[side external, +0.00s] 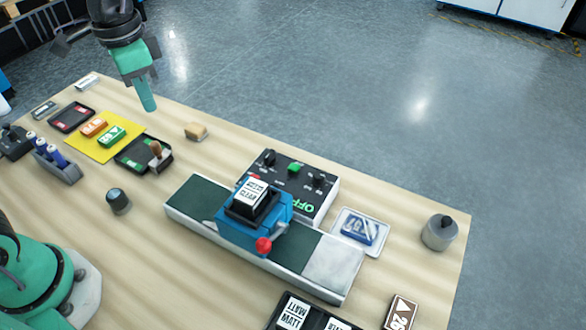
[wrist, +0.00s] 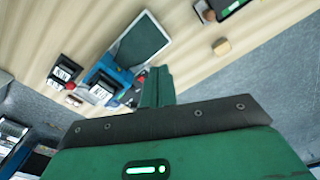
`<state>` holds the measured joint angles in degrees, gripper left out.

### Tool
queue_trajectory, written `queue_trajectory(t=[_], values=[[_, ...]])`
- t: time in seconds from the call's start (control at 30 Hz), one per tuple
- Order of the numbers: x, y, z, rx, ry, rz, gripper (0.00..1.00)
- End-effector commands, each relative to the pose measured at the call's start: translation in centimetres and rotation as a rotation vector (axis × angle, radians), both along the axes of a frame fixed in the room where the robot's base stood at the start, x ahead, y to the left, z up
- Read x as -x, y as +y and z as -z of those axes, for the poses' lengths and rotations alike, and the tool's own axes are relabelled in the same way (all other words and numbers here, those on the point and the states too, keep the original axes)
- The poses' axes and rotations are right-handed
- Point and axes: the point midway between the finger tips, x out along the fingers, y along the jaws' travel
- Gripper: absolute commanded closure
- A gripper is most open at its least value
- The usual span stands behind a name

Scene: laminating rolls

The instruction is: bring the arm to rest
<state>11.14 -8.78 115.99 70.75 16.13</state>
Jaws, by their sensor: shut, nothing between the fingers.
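My gripper (side external: 147,103) is raised over the far left edge of the table (side external: 400,209) in the side view. Its green fingers point down and are shut with nothing between them. The shut fingers also show in the wrist view (wrist: 157,88), apart from everything on the table. The blue laminating unit (side external: 240,235) with a red knob stands on its long bed in the middle of the table. A block with printed white labels sits on top of it.
A black control box (side external: 318,200) stands behind the laminator. A yellow mat (side external: 85,146) with orange and green blocks lies at the left. A clear tray (side external: 376,246) with a blue block and a grey weight (side external: 439,232) are at the right. A tan block (side external: 196,131) lies near the far edge.

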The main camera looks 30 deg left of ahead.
Motion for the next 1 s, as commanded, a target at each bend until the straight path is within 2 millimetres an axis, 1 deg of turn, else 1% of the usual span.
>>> queue_trajectory(t=[0.03, 0.27, 0.6, 0.8, 1.0], values=[[0.7, 0.6, -0.3, 0.007, -0.031, -0.031, 1.0], [3.3, 2.7, -0.6, 0.038, -0.161, -0.169, 1.0], [7.1, 5.1, 0.0, 0.088, -0.349, -0.366, 1.0], [8.4, 5.9, 0.5, 0.111, -0.424, -0.442, 1.0], [8.7, 6.1, 0.8, 0.119, -0.447, -0.466, 1.0]])
